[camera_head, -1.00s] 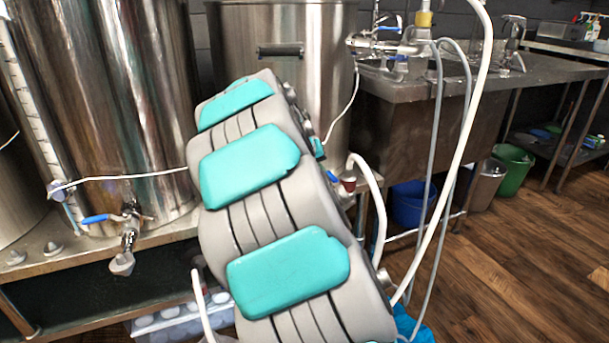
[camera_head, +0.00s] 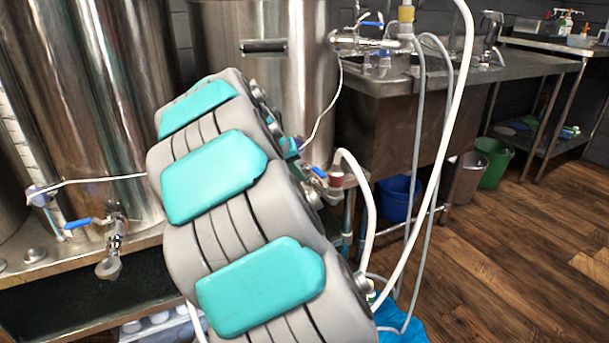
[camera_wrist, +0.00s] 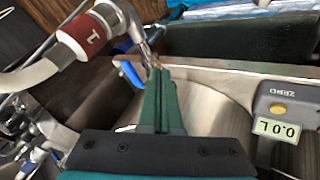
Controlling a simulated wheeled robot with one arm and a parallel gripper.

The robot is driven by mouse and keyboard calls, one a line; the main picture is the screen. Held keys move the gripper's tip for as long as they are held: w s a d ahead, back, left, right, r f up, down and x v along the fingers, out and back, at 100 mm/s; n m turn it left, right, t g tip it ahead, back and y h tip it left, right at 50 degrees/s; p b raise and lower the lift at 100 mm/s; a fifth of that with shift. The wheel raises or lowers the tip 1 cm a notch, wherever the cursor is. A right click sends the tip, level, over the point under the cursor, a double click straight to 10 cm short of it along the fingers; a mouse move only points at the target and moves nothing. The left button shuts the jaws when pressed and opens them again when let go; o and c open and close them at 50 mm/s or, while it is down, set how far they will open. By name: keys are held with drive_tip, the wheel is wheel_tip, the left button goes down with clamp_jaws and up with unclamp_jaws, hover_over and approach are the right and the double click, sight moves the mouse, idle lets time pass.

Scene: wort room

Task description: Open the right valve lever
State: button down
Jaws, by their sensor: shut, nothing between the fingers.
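The right valve is on the right steel kettle (camera_head: 285,85) in the head view, beside a red hose fitting. Its blue lever (camera_head: 318,172) shows just past my arm. In the wrist view, the blue lever (camera_wrist: 130,74) is left of the fingertips, below the red hose fitting (camera_wrist: 86,36). My gripper (camera_wrist: 159,75) has its dark green fingers shut with nothing between them. The fingertips are close to the lever and valve body; I cannot tell whether they touch. My arm hides the gripper in the head view.
A left kettle (camera_head: 95,110) has its own blue-levered valve (camera_head: 78,223). White hoses (camera_head: 450,130) hang at the right, near a steel sink (camera_head: 390,85). A display reading 0.0L (camera_wrist: 277,129) is right of the fingers. Wooden floor (camera_head: 500,250) is open at right.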

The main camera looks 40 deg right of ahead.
drive_tip(key=s+v, duration=0.1)
drive_tip(key=v, duration=0.9)
drive_tip(key=shift+s, duration=0.15)
